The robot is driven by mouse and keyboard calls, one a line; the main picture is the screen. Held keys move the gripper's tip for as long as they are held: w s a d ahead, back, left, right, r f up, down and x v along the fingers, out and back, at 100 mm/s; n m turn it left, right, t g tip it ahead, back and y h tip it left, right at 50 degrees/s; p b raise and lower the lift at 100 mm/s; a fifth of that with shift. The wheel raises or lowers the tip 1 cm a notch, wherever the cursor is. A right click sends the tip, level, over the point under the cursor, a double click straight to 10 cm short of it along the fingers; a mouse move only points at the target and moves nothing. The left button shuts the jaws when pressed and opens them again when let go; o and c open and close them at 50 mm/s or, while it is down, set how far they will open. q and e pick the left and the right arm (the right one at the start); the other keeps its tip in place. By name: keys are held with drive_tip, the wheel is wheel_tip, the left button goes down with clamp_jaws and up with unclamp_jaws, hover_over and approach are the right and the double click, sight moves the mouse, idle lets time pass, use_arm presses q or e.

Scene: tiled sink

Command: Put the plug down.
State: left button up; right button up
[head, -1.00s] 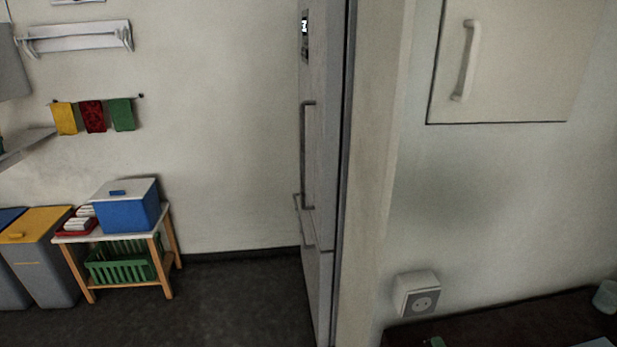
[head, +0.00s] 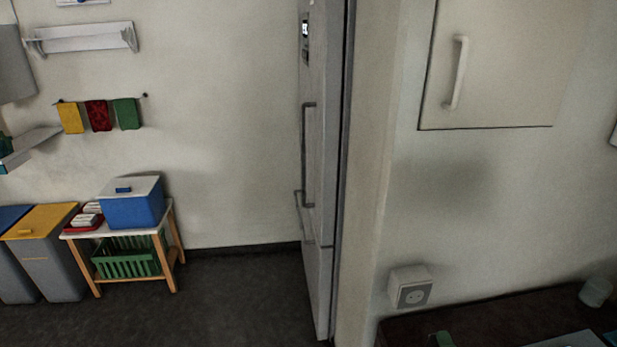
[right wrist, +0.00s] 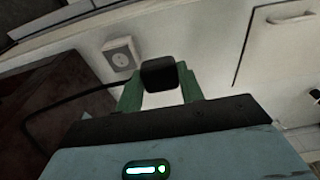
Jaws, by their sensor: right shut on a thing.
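The plug (right wrist: 158,72) is a black block in the right wrist view. My right gripper (right wrist: 159,80) is shut on it, with one green finger on each side. A dark cable (right wrist: 62,103) curves off to the left; where it joins the plug is hidden. The wall socket (right wrist: 121,58) is up and left of the plug, and the plug appears apart from it. In the head view the socket (head: 411,293) is empty, low on the wall above the dark counter. The plug cannot be made out in the head view. My left gripper is not in view.
The dark counter (head: 480,316) runs along the wall, with a pale green cup (head: 595,292) at its right. A wall cabinet (head: 495,70) hangs above. A tall fridge (head: 322,170) stands left of the counter. A small table with a blue box (head: 133,208) is farther left.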

drive_tip(key=w+r, duration=0.4)
drive_tip(key=r, duration=0.1)
drive_tip(key=shift+w+f, duration=1.05)
drive_tip(key=shift+w, duration=1)
drive_tip(key=s+f, duration=0.1)
drive_tip(key=s, duration=0.1)
drive_tip(key=s+f, duration=0.1)
drive_tip(key=s, duration=0.4)
drive_tip(key=shift+f, duration=0.4)
drive_tip(key=w+r, duration=0.2)
drive_tip(key=r, duration=0.1)
drive_tip(key=w+r, duration=0.1)
drive_tip(key=r, duration=0.1)
